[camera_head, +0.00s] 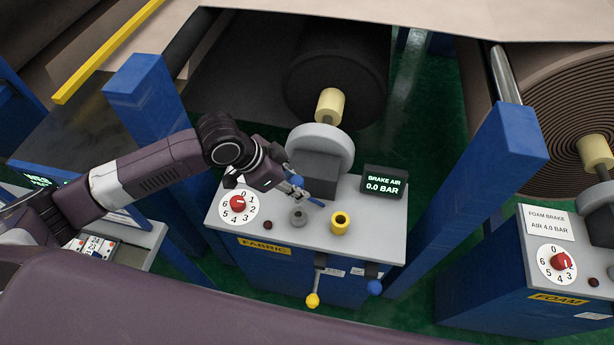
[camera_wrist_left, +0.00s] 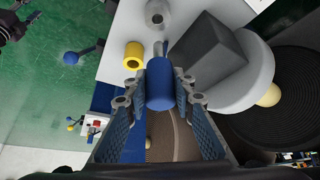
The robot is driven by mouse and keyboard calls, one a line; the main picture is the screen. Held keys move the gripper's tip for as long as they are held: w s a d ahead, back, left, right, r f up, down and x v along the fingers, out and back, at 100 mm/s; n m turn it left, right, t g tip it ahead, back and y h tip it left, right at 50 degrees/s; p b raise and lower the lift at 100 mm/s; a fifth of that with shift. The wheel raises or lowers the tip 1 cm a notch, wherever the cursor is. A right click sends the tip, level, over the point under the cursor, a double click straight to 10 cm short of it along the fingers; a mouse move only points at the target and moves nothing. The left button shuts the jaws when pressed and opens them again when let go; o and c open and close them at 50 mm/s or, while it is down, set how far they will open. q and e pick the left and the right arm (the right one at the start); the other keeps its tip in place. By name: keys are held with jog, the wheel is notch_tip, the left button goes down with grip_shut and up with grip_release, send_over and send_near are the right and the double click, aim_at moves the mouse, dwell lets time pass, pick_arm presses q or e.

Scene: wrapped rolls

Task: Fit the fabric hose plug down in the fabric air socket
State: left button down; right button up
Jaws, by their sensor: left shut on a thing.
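My left gripper (camera_head: 304,193) is shut on the blue hose plug (camera_wrist_left: 160,86), just above the fabric console (camera_head: 264,226). In the left wrist view, the plug is a blue cylinder between the fingers (camera_wrist_left: 160,98), with a short metal tip pointing toward the console. A grey round socket (camera_head: 298,217) stands on the console top, close to the gripper; it also shows in the left wrist view (camera_wrist_left: 157,12). A yellow ring-shaped socket (camera_head: 340,222) stands to its right. The plug is apart from both. No label shows which is the air socket.
A red-pointer dial (camera_head: 238,203) sits left on the console. A display (camera_head: 383,182) reads brake air 0.0 bar. Yellow-knobbed (camera_head: 312,300) and blue-knobbed (camera_head: 375,287) levers hang at the front. Blue posts (camera_head: 480,180) flank the console. A foam console (camera_head: 555,265) stands right.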

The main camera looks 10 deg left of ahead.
aim_at(298, 202)
dwell(0.3)
pick_arm(q)
jog(key=shift+r+p, duration=0.15)
jog(key=shift+p, duration=0.5)
jog(key=shift+f+b, duration=0.45)
jog(key=shift+f, duration=0.1)
jog(key=shift+f+b, duration=1.15)
jog(key=shift+f, duration=1.35)
jog(key=shift+p, duration=0.45)
jog(key=shift+p, duration=0.5)
